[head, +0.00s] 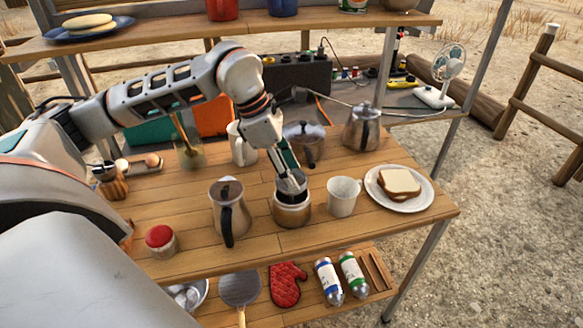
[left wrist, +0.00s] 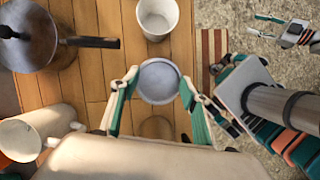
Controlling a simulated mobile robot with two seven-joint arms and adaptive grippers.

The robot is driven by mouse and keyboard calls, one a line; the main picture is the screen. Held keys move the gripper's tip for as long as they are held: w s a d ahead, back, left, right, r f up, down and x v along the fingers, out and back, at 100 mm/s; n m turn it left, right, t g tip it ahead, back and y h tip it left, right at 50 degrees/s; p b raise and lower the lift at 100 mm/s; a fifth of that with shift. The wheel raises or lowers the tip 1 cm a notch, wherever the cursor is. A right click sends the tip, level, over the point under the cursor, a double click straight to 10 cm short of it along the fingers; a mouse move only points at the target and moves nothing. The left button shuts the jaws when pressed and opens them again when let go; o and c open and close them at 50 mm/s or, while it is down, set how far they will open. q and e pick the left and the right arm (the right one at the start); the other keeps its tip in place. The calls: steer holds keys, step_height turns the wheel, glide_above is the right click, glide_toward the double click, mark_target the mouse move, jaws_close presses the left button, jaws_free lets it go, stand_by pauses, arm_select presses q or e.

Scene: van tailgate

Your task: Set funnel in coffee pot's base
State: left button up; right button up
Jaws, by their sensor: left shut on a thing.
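My left gripper (head: 291,180) points down over the coffee pot's base (head: 292,213), a short round metal vessel on the wooden table. It is shut on the funnel (head: 291,187), a grey round piece directly at the base's mouth. I cannot tell how deep the funnel sits. In the left wrist view the funnel's round grey top (left wrist: 158,82) lies between the two teal fingers. A metal pot with a dark handle (head: 230,207) stands to the left of the base. My right gripper (left wrist: 268,27) shows in the left wrist view, open and empty, over the ground.
A white mug (head: 343,196) stands close to the right of the base. A sandwich plate (head: 410,203) is farther right. A lidded pot (head: 305,143) and a kettle (head: 362,128) stand behind. A red-lidded jar (head: 161,241) is at the front left.

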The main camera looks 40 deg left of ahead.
arm_select(q)
steer(key=shift+f+b, duration=0.7)
steer(key=shift+f, duration=0.95)
arm_select(e)
steer(key=shift+w+d+f, duration=0.3)
steer(key=shift+w+f, duration=0.1)
steer(key=shift+w, duration=0.1)
steer(key=shift+r, duration=0.1)
arm_select(q)
steer(key=o, duration=1.1)
steer(key=shift+o, duration=0.2)
arm_select(e)
steer(key=shift+s+a+f, duration=0.1)
steer(key=shift+s+f, duration=0.1)
steer(key=shift+s, duration=0.15)
